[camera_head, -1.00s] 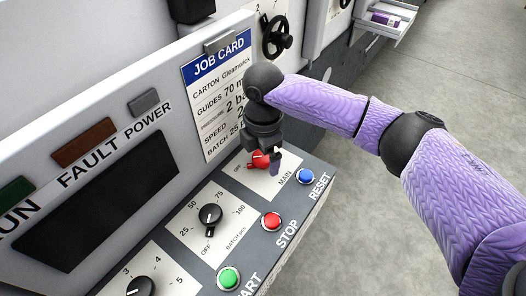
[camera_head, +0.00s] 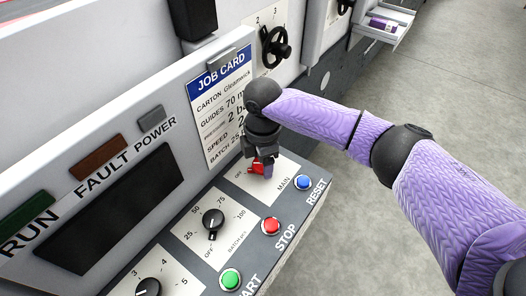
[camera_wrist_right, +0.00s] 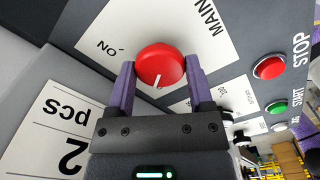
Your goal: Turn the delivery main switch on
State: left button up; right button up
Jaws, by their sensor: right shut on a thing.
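The main switch is a red round knob (camera_head: 256,169) on a white plate marked MAIN (camera_head: 285,175) on the sloped grey panel. My right gripper (camera_head: 263,168) reaches down over it and partly hides it in the head view. In the right wrist view the red knob (camera_wrist_right: 160,66) sits between the two purple fingers of my right gripper (camera_wrist_right: 160,84), which is shut on it. The knob's white pointer line points toward the gripper body, away from the ON label (camera_wrist_right: 108,47). My left gripper is not in view.
The blue RESET (camera_head: 303,182), red STOP (camera_head: 271,226) and green START (camera_head: 230,279) buttons line the panel's front edge. A black batch dial (camera_head: 213,223) is close by. The job card (camera_head: 222,105) stands behind the switch. Open floor lies to the right.

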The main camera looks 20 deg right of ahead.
jog(key=m+p, duration=0.6)
jog(key=p, duration=0.1)
jog(key=shift+r, duration=0.25)
jog(key=m+p, duration=0.2)
jog(key=m, duration=0.2)
jog(key=shift+f+m+p, duration=0.1)
jog(key=shift+m+p, duration=0.65)
jog(key=shift+m, duration=0.45)
jog(key=shift+f+m+p, duration=0.1)
jog(key=shift+m+p, duration=0.45)
jog(key=shift+m, duration=1.05)
